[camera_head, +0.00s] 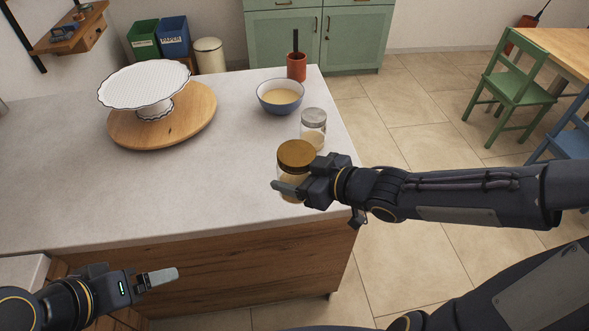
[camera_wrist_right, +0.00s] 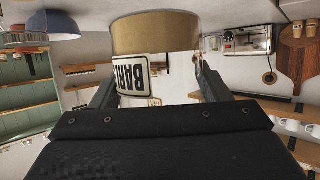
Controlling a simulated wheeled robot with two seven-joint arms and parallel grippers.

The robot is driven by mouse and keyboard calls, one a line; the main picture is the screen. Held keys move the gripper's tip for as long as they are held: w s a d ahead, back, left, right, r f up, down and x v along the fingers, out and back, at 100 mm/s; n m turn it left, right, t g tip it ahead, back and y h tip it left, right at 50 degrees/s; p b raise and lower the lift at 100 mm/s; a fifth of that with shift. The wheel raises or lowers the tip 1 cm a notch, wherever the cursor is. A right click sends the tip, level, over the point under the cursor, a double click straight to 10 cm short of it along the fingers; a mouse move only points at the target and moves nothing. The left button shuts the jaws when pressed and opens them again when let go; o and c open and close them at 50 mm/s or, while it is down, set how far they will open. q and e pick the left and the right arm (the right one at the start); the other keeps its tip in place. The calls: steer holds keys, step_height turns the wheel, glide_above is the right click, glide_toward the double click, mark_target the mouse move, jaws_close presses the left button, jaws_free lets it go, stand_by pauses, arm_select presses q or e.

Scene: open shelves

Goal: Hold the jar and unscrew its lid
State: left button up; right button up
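A glass jar (camera_head: 290,186) with a brown lid (camera_head: 297,154) is upright at the counter's front right. My right gripper (camera_head: 292,190) reaches it from the right, with its fingers on either side of the glass below the lid. In the right wrist view, which is upside down, the jar (camera_wrist_right: 155,35) shows a tan band of contents and a label between the fingers, which seem to touch its sides. I cannot tell whether its base rests on the counter. My left gripper (camera_head: 160,278) is at lower left, in front of the counter and away from the jar; its finger gap is unclear.
A second jar (camera_head: 314,128) with a grey lid stands just behind. A bowl (camera_head: 280,96), a red pot (camera_head: 297,66) and a white cake stand (camera_head: 146,88) on a wooden board (camera_head: 196,117) are farther back. The counter's (camera_head: 90,200) left front is clear.

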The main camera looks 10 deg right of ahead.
steer(key=c, duration=0.8)
steer(key=shift+w, duration=0.1)
